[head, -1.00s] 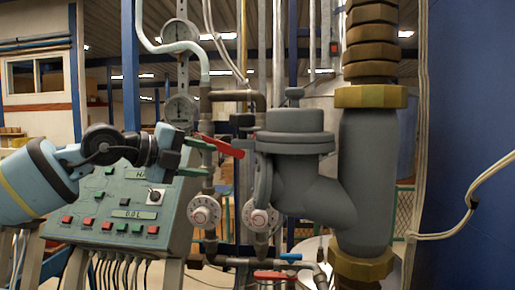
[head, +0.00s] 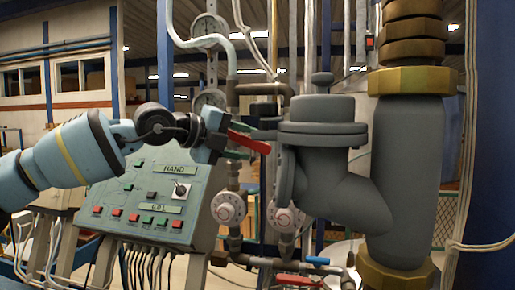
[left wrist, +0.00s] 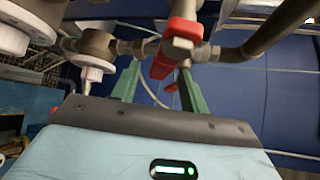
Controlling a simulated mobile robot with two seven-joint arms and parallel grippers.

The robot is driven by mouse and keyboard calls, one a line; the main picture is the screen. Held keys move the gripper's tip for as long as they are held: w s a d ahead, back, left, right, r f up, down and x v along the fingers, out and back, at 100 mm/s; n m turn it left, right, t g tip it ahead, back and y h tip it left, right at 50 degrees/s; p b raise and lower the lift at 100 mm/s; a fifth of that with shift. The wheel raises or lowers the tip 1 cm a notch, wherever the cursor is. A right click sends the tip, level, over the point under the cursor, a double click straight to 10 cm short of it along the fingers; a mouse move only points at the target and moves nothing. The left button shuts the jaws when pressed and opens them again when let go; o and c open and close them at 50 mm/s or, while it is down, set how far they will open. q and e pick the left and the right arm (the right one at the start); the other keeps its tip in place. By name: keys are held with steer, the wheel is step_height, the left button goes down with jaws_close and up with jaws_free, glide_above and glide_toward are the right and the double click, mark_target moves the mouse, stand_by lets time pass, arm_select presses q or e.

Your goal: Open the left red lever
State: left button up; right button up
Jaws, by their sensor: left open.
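The left red lever (head: 249,142) slants down to the right on the piping, left of the big grey valve. My left gripper (head: 240,146) is at this lever, with its green fingers open. In the left wrist view, the red lever (left wrist: 178,45) shows ahead between the tips of the two green fingers of the gripper (left wrist: 160,80). The lever overlaps the right finger there; I cannot tell whether they touch. A second red lever (head: 298,280) lies low at the bottom of the head view. My right gripper is not in view.
The grey valve body (head: 325,150) and thick pipe (head: 405,180) stand right of the lever. Dial gauges (head: 209,30) are above, white round knobs (head: 229,208) below. A control panel (head: 150,205) stands below my left arm. A blue-handled tap (head: 317,260) is low down.

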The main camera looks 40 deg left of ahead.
mark_target(251, 143)
arm_select(q)
steer(key=shift+x, duration=1.6)
steer(key=shift+c, duration=0.3)
jaws_close()
